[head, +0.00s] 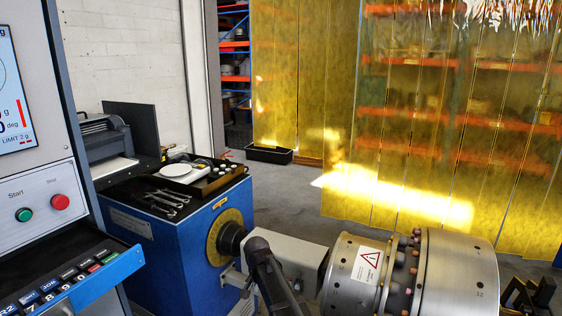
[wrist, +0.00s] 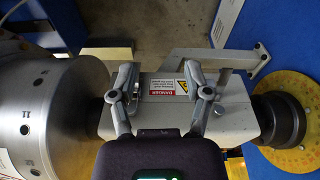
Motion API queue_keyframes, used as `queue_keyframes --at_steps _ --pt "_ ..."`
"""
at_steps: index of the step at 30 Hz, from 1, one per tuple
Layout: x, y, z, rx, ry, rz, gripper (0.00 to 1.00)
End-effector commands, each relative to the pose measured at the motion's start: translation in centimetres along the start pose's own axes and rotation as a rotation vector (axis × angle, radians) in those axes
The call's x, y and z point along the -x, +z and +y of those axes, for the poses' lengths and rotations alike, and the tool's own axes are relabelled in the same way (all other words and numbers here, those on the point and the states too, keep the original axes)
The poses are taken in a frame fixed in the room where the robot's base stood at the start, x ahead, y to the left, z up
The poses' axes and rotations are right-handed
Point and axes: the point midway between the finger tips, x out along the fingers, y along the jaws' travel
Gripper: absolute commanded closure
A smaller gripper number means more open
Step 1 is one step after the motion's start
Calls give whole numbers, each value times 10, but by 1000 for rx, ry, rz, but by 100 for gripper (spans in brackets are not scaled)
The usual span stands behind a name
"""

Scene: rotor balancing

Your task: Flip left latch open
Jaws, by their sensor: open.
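A grey box-shaped cover (wrist: 165,108) with a red and white DANGER label sits between the rotor and the drive hub in the wrist view. The cover also shows in the head view (head: 290,252). A small bright metal fitting (wrist: 222,80) is at the cover's edge, just right of my right finger. Another metal part shows beside my left finger, mostly hidden; I cannot tell for certain which part is the left latch or its position. My gripper (wrist: 159,69) is open above the cover, its fingers apart on either side of the label, with nothing between them.
A steel rotor (wrist: 38,100) with hole rows stands left of the cover in the wrist view; a yellow dial (wrist: 290,105) and black hub (wrist: 278,118) are at right. In the head view, a blue cabinet (head: 172,262) bears tools, and a control panel (head: 38,200) stands left.

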Motion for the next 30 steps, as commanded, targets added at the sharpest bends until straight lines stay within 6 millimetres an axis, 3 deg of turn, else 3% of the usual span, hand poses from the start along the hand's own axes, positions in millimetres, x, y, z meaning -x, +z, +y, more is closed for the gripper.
queue_keyframes --at_steps 8,15,18,30 --pt "-22 12 70 76 3 -28 37" --pt "-51 39 166 198 -4 -73 37" --pt "-59 51 196 247 -11 -89 37" --pt "-76 82 260 358 -33 -120 37"
